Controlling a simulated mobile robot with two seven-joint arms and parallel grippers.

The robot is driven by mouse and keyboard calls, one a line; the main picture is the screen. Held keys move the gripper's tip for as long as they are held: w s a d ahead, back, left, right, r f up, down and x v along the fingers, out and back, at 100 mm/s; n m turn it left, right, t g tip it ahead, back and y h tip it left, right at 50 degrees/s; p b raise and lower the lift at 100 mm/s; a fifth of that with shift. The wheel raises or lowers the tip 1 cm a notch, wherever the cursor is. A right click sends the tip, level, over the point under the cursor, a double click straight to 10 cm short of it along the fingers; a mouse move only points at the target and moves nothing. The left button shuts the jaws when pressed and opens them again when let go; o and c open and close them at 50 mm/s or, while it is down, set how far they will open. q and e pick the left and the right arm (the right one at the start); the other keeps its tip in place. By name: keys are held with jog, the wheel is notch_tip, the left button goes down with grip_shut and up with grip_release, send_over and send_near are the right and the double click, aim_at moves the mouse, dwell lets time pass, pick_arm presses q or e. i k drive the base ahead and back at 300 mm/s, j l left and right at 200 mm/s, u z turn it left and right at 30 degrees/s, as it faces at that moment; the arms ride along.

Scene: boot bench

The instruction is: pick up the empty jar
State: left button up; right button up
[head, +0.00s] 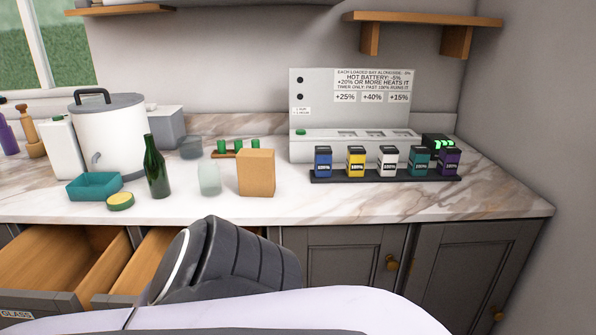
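A small translucent, pale glass jar (209,179) stands upright on the marble counter, between the green bottle and a tan box. It looks empty, though its inside is hard to make out. A second translucent container (190,148) stands behind it, greyish and partly blurred; I cannot tell whether it is a jar. Neither of my grippers shows in the head view. Only a dark ribbed joint and a pale link of my own arm show at the bottom, in front of the drawers and apart from the jar.
A green bottle (156,168) stands left of the jar and a tan box (256,173) right of it. A teal tray (94,186), a yellow-green round item (120,201) and a white urn (108,137) are further left. Batteries stand on a black rack (385,177). Two drawers (60,262) are open below.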

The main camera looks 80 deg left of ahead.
aim_at(210, 181)
jog(key=u, duration=3.1)
jog(key=l+z, duration=0.1)
jog(key=l, duration=0.3)
